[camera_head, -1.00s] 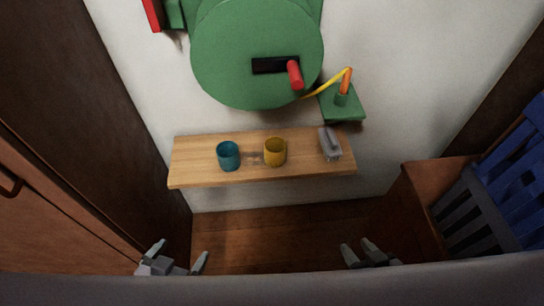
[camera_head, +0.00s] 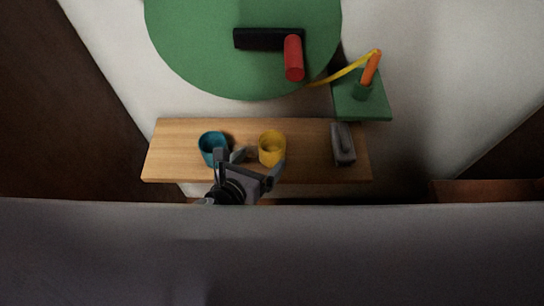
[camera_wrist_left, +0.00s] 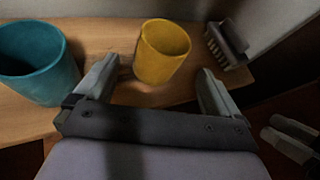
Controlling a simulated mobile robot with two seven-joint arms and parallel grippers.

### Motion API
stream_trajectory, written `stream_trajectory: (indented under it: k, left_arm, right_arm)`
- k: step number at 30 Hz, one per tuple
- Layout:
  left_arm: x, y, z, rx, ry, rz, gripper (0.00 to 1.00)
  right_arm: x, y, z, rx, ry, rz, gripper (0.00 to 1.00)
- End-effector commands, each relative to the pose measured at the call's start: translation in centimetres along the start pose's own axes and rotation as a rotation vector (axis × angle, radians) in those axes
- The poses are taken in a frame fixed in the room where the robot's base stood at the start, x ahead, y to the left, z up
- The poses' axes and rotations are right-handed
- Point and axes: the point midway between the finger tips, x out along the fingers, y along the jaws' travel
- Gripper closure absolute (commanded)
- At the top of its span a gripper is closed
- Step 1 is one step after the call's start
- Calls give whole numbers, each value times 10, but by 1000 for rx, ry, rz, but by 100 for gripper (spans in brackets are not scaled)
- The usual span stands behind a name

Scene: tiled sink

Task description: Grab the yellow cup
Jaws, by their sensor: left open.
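The yellow cup (camera_head: 272,148) stands upright on the wooden shelf (camera_head: 305,172), right of the teal cup (camera_head: 211,146). My left gripper (camera_head: 258,162) is open and empty at the shelf's front, just in front of the yellow cup. In the left wrist view the yellow cup (camera_wrist_left: 162,52) stands ahead, between the lines of the two spread fingers (camera_wrist_left: 157,72). The teal cup (camera_wrist_left: 38,62) is close outside the left finger. My right gripper is out of the head view; what look like its fingers (camera_wrist_left: 268,127) show at the lower right of the wrist view.
A grey brush-like object (camera_head: 343,145) lies on the shelf's right part, with bare wood between it and the yellow cup. Above are a green round tank (camera_head: 240,75) with a red handle (camera_head: 294,58) and a green block (camera_head: 362,105) on the wall.

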Motion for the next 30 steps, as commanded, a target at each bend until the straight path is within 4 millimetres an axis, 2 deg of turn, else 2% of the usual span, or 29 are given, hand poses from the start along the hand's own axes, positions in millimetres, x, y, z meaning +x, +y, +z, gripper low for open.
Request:
stream_trajectory:
  k: [3,6,14,22,30]
  left_arm:
    - [6,-1,0,123,-10,-3,3]
    - [12,0,0,157,-12,-2,3]
    - [35,-1,0,154,-12,-3,3]
    - [70,-1,-1,153,-13,-4,3]
    - [77,-1,-1,153,-10,-4,3]
  right_arm:
    - [2,-1,2,1,1,-2,57]
    - [3,-1,2,2,3,-2,57]
    - [6,-1,4,5,3,-3,57]
    - [11,-1,11,10,-2,-4,57]
    - [12,-1,8,12,3,-5,57]
